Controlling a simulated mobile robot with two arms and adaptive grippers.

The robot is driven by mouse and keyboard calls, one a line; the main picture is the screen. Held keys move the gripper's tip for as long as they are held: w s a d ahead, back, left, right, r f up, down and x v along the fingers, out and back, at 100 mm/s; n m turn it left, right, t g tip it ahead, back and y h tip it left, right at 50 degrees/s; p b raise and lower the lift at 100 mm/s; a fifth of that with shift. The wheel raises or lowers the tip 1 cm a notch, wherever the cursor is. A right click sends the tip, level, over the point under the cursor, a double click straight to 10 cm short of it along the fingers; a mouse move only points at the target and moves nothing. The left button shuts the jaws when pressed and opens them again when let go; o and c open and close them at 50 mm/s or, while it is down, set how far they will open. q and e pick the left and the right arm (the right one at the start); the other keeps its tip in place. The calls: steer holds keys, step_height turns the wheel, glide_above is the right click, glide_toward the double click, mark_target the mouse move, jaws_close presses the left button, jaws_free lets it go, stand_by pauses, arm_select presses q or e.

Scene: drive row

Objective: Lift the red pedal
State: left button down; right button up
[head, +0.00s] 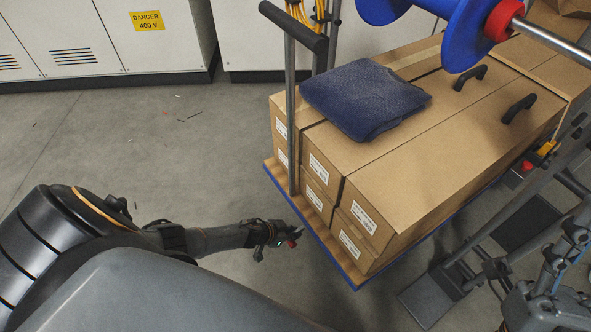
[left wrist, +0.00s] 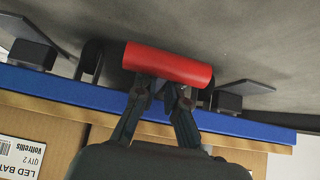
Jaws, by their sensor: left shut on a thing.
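The red pedal (left wrist: 168,64) is a short red cylinder at the blue edge (left wrist: 70,88) of a loaded trolley. In the left wrist view the fingers of my left gripper (left wrist: 163,92) reach it from below and are shut on it; their contact is partly hidden under the red cylinder.
The trolley deck (head: 333,262) carries several cardboard boxes (head: 415,165) with a folded blue cloth (head: 364,98) on top. A push handle (head: 292,28) rises at its left end. A blue reel (head: 468,32) hangs over the boxes.

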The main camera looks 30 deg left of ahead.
arm_select(q)
steer(key=shift+s+r+g+p, duration=0.2)
steer(key=shift+g+p, duration=0.2)
steer(key=shift+p, duration=0.45)
steer(key=shift+g+y+p, duration=0.3)
steer(key=shift+p, duration=0.55)
steer(key=shift+f, duration=0.1)
arm_select(e)
steer(key=w+f+g+h, duration=0.3)
steer(key=w+f+g, duration=0.7)
steer(key=f, duration=0.3)
steer(key=shift+a+f+g+h, duration=0.25)
steer(key=shift+f+g+h, duration=0.15)
steer(key=shift+g, duration=0.1)
arm_select(q)
steer(key=shift+a, duration=0.1)
steer(key=c, duration=1.1)
jaws_free()
steer(key=o, duration=1.1)
steer(key=shift+w, duration=0.1)
arm_select(e)
steer(key=shift+w+a, duration=0.1)
steer(key=shift+w, duration=0.05)
